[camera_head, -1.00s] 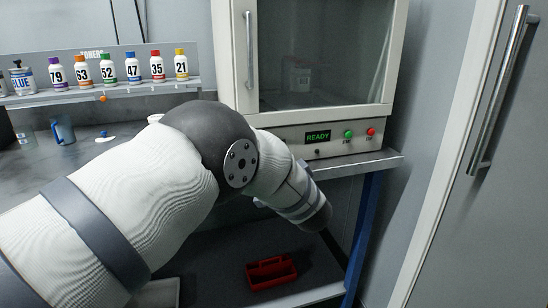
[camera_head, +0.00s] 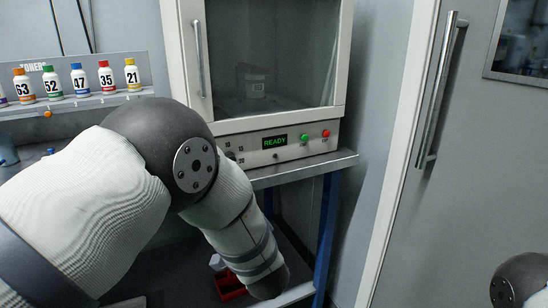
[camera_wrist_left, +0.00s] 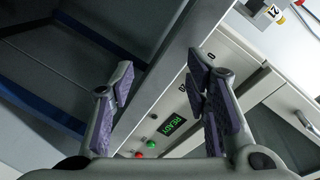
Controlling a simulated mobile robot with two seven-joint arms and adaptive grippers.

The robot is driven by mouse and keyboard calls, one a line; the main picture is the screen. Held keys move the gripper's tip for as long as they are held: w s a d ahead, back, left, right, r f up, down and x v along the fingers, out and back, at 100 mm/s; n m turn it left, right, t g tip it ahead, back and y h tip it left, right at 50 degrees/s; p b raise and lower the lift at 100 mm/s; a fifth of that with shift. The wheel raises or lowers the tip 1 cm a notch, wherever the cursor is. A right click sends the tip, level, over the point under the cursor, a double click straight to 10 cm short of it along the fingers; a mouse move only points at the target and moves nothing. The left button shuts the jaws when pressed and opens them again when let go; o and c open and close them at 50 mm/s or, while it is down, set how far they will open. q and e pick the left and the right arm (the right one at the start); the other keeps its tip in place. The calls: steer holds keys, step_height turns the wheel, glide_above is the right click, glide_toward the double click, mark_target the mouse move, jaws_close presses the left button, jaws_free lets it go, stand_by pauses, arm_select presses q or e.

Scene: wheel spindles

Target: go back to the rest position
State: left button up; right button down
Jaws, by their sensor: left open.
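My left gripper (camera_wrist_left: 160,70) is open in the left wrist view, with nothing between its fingers. Beyond the fingers is the front panel of the cabinet, with its READY display (camera_wrist_left: 175,123). In the head view my left arm comes in from the left and bends down in front of the bench; its gripper is not seen there. My right gripper is not in view; only a dark joint of mine shows at the lower right.
Several numbered toner bottles (camera_head: 106,76) stand on a shelf at the left. A red tray (camera_head: 229,285) lies low behind my left arm, partly hidden. The bench edge (camera_head: 305,168) and blue leg (camera_head: 326,235) are close to the arm. A tall door with a handle (camera_head: 440,90) stands right.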

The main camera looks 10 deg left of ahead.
arm_select(q)
steer(key=s+a+f+n+g+h, duration=0.1)
steer(key=s+a+f+g+h, duration=0.25)
steer(key=s+f, duration=0.85)
steer(key=s+a+f+n+g+h, duration=0.15)
steer(key=s+f+g, duration=0.35)
steer(key=s+f, duration=0.65)
steer(key=s+n+g+h+p, duration=0.1)
steer(key=s+n+g, duration=0.3)
steer(key=s, duration=2.5)
steer(key=g+h, duration=0.1)
steer(key=g, duration=0.3)
steer(key=shift+a+h, duration=0.3)
steer(key=shift+a, duration=0.05)
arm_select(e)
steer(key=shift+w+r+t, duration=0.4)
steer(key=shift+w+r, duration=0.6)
